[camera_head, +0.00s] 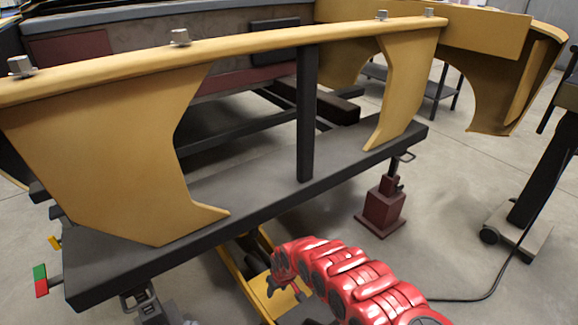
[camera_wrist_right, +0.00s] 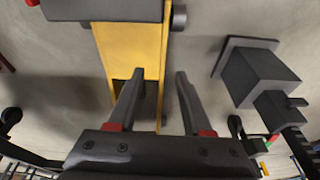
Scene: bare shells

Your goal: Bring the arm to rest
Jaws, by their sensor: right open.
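My right arm, with red shell links, comes in from the bottom right of the head view and reaches to the lower middle. Its gripper (camera_head: 284,286) is small there and partly hidden by the arm, in front of a yellow beam (camera_head: 234,268) near the floor. In the right wrist view the gripper (camera_wrist_right: 160,75) shows two dark fingers spread apart with nothing between them. The yellow beam lies beyond and around the left finger in that view; I cannot tell the distance. My left gripper is not in view.
A yellow body shell (camera_head: 120,150) stands on a dark frame (camera_head: 250,215) across the head view. A dark red jack stand (camera_head: 383,208) is on the floor to the right. A wheeled black stand (camera_head: 540,180) with a cable is at far right.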

